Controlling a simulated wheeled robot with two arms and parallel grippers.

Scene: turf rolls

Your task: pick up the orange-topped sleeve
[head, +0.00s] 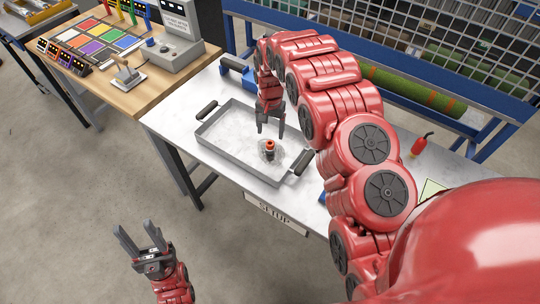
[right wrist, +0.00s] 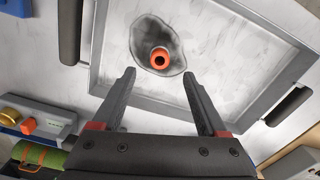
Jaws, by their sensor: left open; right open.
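The orange-topped sleeve (head: 270,147) stands on a dark, wet-looking patch in a shallow grey tray (head: 215,147) on the white table. Its orange ring top with a dark hole shows in the right wrist view (right wrist: 159,58). My right gripper (head: 270,134) is open and empty above the tray, close to the sleeve. In the right wrist view its two fingers (right wrist: 160,85) point toward the sleeve, which lies beyond the tips, roughly midway between them. My left gripper (head: 139,236) is open and empty over the floor, away from the table.
The tray has a raised rim and dark handles (head: 207,110). A red bottle-like object (head: 421,145) stands at the table's right. A green roll with orange bands (head: 415,92) lies behind. A wooden bench (head: 125,95) with coloured squares and a grey machine stands at left.

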